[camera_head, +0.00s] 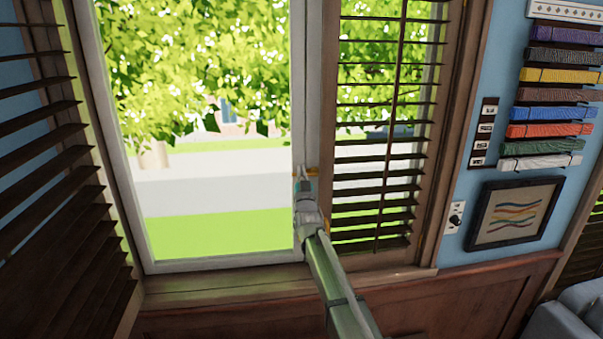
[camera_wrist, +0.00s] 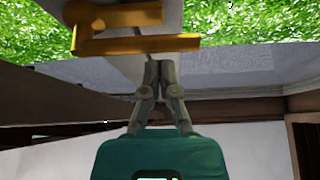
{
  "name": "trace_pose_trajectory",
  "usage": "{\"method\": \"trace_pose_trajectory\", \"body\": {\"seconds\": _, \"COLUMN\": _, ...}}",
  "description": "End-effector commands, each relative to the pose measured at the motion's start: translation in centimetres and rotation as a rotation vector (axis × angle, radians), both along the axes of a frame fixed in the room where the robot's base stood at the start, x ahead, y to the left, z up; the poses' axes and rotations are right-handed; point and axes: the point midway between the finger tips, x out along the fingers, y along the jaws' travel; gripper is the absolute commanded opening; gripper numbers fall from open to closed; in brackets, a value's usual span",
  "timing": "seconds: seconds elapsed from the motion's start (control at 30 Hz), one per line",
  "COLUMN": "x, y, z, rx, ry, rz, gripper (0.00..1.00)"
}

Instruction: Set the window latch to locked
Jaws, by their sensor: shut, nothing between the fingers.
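The brass window latch (camera_wrist: 130,46) is at the top of the wrist view, mounted on the pale window frame. It has a rounded end at the left and two bars pointing right, one above the other. In the head view only small golden parts of the latch (camera_head: 312,173) show on the upright between the two window panes; my gripper and arm cover the rest. My gripper (camera_wrist: 158,66) is shut and empty, its fingertips just below the latch's lower bar in the wrist view. I cannot tell whether they touch it. My gripper (camera_head: 302,176) also shows in the head view.
Slatted wooden shutters stand at the left (camera_head: 60,180) and over the right pane (camera_head: 375,185). The wooden sill (camera_head: 225,283) runs below the window. A framed picture (camera_head: 514,213) and a light switch (camera_head: 455,216) are on the blue wall at right.

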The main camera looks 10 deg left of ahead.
Motion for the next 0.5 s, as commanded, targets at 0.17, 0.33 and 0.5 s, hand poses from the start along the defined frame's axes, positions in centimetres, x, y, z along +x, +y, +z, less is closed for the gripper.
{"method": "trace_pose_trajectory", "body": {"seconds": 0.17, "x": 0.18, "y": -0.01, "z": -0.92, "rx": 0.0, "ry": 0.0, "rz": -0.001, "gripper": 0.0}}
{"method": "trace_pose_trajectory", "body": {"seconds": 0.33, "x": 0.21, "y": 0.01, "z": -1.06, "rx": 0.0, "ry": 0.0, "rz": -0.001, "gripper": 0.0}}
{"method": "trace_pose_trajectory", "body": {"seconds": 0.5, "x": 0.21, "y": 0.02, "z": -1.02, "rx": 0.0, "ry": 0.0, "rz": -0.001, "gripper": 0.0}}
